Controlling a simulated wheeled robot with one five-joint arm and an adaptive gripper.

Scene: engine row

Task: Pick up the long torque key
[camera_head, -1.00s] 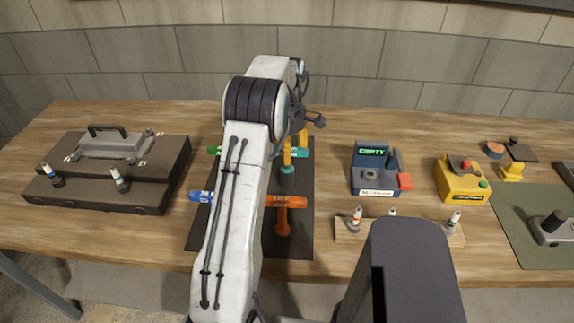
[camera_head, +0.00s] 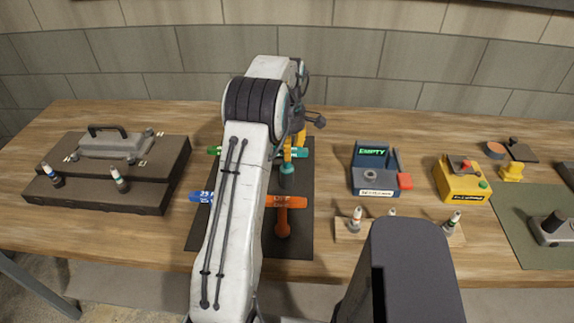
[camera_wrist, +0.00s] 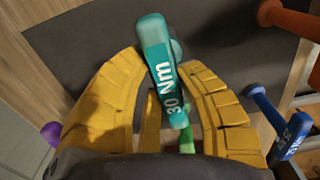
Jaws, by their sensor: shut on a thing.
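A teal torque key (camera_wrist: 165,70) marked "30 Nm" shows in the wrist view, its bar lying between my gripper's yellow fingers. My gripper (camera_wrist: 170,105) is shut on it. In the head view the teal key (camera_head: 287,176) is over the dark mat, and my gripper (camera_head: 295,148) is at its bar, partly hidden by my arm. A blue key (camera_head: 201,196) and a green one (camera_head: 213,150) show left of my arm. I cannot compare all their lengths.
The dark mat (camera_head: 304,240) lies on the wooden bench (camera_head: 335,130). A toolbox (camera_head: 125,185) stands at left. A device reading "EMPTY" (camera_head: 370,185), a yellow box (camera_head: 470,192) and a strip with small bottles (camera_head: 375,228) are at right. A purple end (camera_wrist: 52,135) shows in the wrist view.

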